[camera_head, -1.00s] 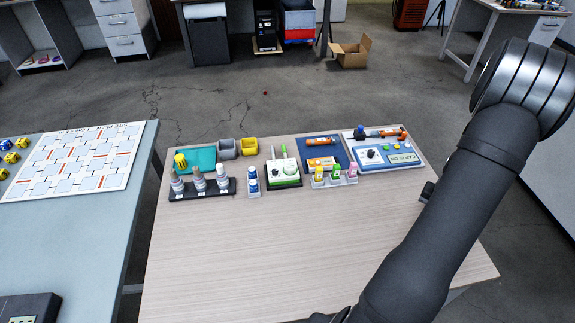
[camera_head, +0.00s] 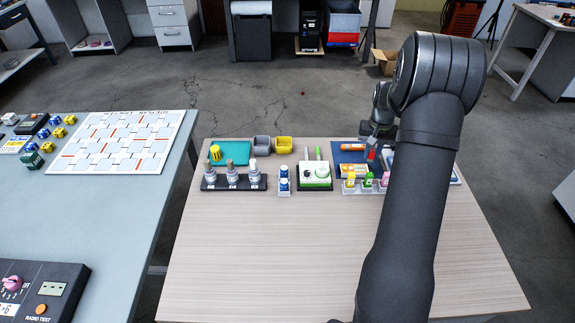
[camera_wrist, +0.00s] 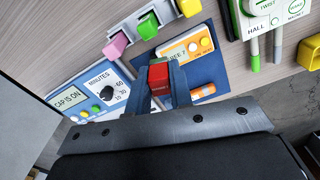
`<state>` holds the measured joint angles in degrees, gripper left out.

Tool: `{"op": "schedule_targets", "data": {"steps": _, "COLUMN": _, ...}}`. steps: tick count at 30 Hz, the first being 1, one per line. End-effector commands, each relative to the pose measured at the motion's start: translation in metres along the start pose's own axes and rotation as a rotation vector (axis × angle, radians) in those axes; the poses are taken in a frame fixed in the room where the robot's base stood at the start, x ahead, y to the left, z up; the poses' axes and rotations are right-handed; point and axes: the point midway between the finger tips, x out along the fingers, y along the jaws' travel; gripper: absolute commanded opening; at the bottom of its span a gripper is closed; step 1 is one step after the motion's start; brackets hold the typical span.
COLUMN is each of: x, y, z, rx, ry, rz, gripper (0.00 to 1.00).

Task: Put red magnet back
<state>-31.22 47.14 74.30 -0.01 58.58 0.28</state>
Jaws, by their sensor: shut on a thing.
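My gripper (camera_wrist: 159,86) is shut on a red block (camera_wrist: 158,72), which I take as the red magnet. The block also shows in the head view (camera_head: 371,152), held above the blue mat (camera_head: 350,155) at the back right of the wooden table. My arm hides part of that area. Under the block in the wrist view is an orange-and-white timer-like device (camera_wrist: 187,44) on the mat (camera_wrist: 207,67). A white holder (camera_wrist: 133,32) with pink, green and yellow blocks lies just ahead of it.
A green-and-white device (camera_head: 315,173) stands left of the mat. A "cap is on" panel with a minutes dial (camera_wrist: 92,97) lies beside it. Bottles in a black rack (camera_head: 233,183), grey and yellow cups (camera_head: 284,145) stand farther left. The table's front (camera_head: 270,250) is clear.

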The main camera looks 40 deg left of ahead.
Motion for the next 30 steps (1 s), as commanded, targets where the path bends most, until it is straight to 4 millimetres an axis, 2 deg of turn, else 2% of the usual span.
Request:
{"op": "schedule_targets", "data": {"steps": 1, "x": -0.002, "y": -0.029, "z": -0.004, "rx": -0.041, "ry": 0.002, "rz": 0.0, "gripper": 0.05}}
{"op": "schedule_targets", "data": {"steps": 3, "x": -0.003, "y": -0.062, "z": -0.007, "rx": -0.087, "ry": 0.002, "rz": 0.0, "gripper": 0.05}}
{"op": "schedule_targets", "data": {"steps": 6, "x": -0.003, "y": -0.105, "z": -0.007, "rx": -0.145, "ry": 0.001, "rz": 0.0, "gripper": 0.05}}
{"op": "schedule_targets", "data": {"steps": 9, "x": -0.003, "y": -0.138, "z": -0.006, "rx": -0.19, "ry": 0.001, "rz": 0.0, "gripper": 0.05}}
{"op": "schedule_targets", "data": {"steps": 12, "x": -0.004, "y": -0.162, "z": -0.003, "rx": -0.222, "ry": 0.001, "rz": 0.0, "gripper": 0.05}}
{"op": "schedule_targets", "data": {"steps": 17, "x": 0.0, "y": -0.183, "z": -0.001, "rx": -0.246, "ry": -0.001, "rz": 0.0, "gripper": 0.05}}
{"op": "schedule_targets", "data": {"steps": 20, "x": 0.009, "y": -0.199, "z": -0.003, "rx": -0.25, "ry": -0.001, "rz": 0.0, "gripper": 0.05}}
{"op": "schedule_targets", "data": {"steps": 30, "x": 0.054, "y": -0.273, "z": -0.012, "rx": -0.249, "ry": 0.0, "rz": 0.0, "gripper": 0.05}}
